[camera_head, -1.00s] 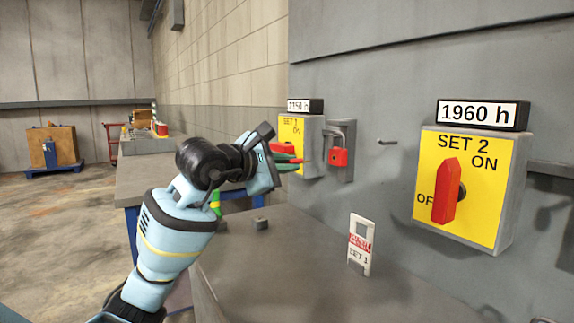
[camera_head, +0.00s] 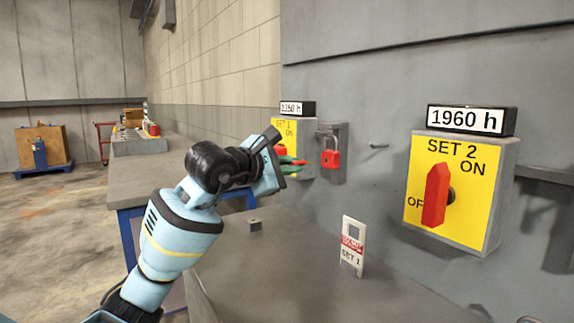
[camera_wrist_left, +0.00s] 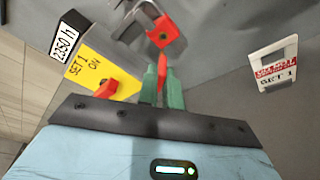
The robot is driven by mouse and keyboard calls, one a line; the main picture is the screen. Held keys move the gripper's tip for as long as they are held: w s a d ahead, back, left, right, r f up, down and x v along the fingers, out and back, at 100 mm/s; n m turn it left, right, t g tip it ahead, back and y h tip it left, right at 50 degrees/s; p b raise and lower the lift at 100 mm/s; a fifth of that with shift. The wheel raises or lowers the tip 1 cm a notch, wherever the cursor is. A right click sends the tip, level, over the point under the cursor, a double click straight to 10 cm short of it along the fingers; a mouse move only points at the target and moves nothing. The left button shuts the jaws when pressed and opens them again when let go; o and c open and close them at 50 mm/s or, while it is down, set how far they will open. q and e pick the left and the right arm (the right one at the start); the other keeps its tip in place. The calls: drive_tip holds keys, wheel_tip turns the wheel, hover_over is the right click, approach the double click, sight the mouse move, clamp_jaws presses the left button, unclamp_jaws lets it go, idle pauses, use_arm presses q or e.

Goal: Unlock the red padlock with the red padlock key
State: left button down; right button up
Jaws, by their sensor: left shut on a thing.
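The red padlock (camera_head: 330,159) hangs by its shackle on a grey bracket beside the SET 1 box; in the left wrist view its body (camera_wrist_left: 163,33) lies just beyond my fingertips. My left gripper (camera_head: 298,165) has green fingers, which also show in the left wrist view (camera_wrist_left: 163,84). They are shut on a slim red piece, seemingly the red padlock key (camera_wrist_left: 162,68), whose end points toward the padlock. Key and padlock look close but apart; the exact gap is hard to tell. My right gripper is not in view.
The yellow SET 1 switch box (camera_head: 287,130) is right beside my left gripper. A white-and-red SET 1 tag (camera_head: 352,246) and a small grey block (camera_head: 255,225) are at the grey bench (camera_head: 290,280).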

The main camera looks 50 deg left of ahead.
sight(305, 162)
use_arm(q)
drive_tip(key=shift+p+x, duration=0.55)
drive_tip(key=shift+x, duration=0.4)
drive_tip(key=shift+w+d+r+p, duration=0.1)
drive_tip(key=shift+w+d+p, duration=0.1)
drive_tip(key=shift+w+p, duration=0.45)
drive_tip(key=shift+w+d+r+p, duration=0.1)
drive_tip(key=shift+w+d+p, duration=0.15)
drive_tip(key=shift+w, duration=0.8)
drive_tip(key=shift+a, duration=0.1)
